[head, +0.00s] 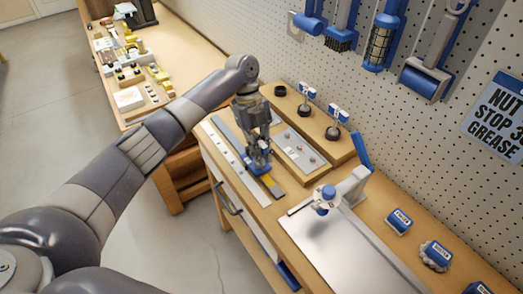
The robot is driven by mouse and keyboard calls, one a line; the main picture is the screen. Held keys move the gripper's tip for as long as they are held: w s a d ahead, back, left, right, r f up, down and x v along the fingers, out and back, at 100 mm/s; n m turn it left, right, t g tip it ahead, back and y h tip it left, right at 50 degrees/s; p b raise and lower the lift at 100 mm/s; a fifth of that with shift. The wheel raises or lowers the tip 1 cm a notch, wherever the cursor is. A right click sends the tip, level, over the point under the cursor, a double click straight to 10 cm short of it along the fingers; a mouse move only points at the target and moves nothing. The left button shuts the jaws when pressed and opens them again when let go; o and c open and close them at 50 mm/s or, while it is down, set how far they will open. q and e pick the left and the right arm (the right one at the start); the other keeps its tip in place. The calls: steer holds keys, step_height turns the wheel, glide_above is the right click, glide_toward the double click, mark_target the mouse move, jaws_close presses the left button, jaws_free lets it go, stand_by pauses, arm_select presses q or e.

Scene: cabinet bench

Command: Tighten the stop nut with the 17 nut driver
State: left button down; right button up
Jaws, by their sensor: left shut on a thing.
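My left gripper (259,150) reaches down over the bench, shut on a blue item (260,160) that its fingers partly cover. I cannot tell for sure that this is the 17 nut driver. The item is above or at a long grey strip with a yellow part (271,185); contact is unclear. Two dark-based tools with blue-and-white tags (307,96) (337,117) stand on a wooden block (318,126). A dark round piece (280,91) is also there. A grey plate with several small nut-like studs (300,151) lies beside the gripper. I cannot tell which is the stop nut. My right gripper is out of view.
A stand with a blue-and-white round head (327,195) is to the right, by a bare metal sheet (350,250). Labelled blue blocks (398,221) (436,255) sit further right. Brushes and tools hang on the pegboard (420,115). Another cluttered bench (180,60) is behind.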

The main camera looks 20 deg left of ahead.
mark_target(262, 143)
arm_select(q)
steer(key=shift+r, duration=0.2)
steer(key=shift+r+p, duration=1.95)
steer(key=shift+r, duration=0.15)
